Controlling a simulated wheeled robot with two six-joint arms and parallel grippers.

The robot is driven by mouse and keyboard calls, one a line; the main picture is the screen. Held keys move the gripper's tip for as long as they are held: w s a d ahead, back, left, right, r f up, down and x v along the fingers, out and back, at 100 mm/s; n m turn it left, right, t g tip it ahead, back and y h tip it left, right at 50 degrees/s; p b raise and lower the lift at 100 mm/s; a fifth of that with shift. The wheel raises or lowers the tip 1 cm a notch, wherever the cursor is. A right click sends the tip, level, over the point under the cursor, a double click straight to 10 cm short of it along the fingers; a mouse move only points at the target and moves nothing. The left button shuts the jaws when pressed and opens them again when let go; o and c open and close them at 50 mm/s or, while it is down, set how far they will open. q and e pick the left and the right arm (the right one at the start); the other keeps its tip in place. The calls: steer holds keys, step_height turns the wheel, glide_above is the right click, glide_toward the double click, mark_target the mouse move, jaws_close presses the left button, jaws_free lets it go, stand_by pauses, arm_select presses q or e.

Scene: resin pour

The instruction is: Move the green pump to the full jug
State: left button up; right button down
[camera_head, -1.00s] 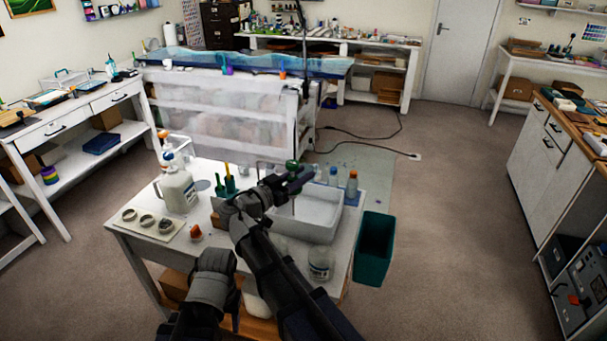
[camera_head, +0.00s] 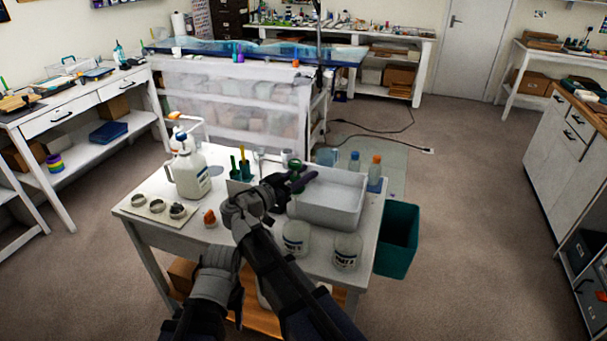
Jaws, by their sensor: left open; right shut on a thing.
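The green pump (camera_head: 297,166) is at my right gripper (camera_head: 301,183), which is shut on it above the left end of the grey tray. Its lower part is hidden behind the gripper and arm. A white jug (camera_head: 187,176) with a blue top stands upright at the back left of the table, apart from the gripper. Two clear labelled jars, one left (camera_head: 296,239) and one right (camera_head: 346,251), stand at the front right; I cannot tell which jug the task calls full. My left arm is low at the front; its gripper cannot be made out.
The grey tray (camera_head: 345,204) fills the table's right side.

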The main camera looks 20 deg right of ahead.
steer(key=shift+f+b, duration=4)
steer(key=shift+f, duration=0.25)
steer(key=shift+f, duration=0.2)
steer(key=shift+f+b, duration=0.5)
steer(key=shift+b, duration=0.2)
steer(key=shift+f, duration=0.3)
steer(key=shift+f+b, duration=0.3)
steer(key=shift+b, duration=0.3)
steer(key=shift+c, duration=2.3)
jaws_free()
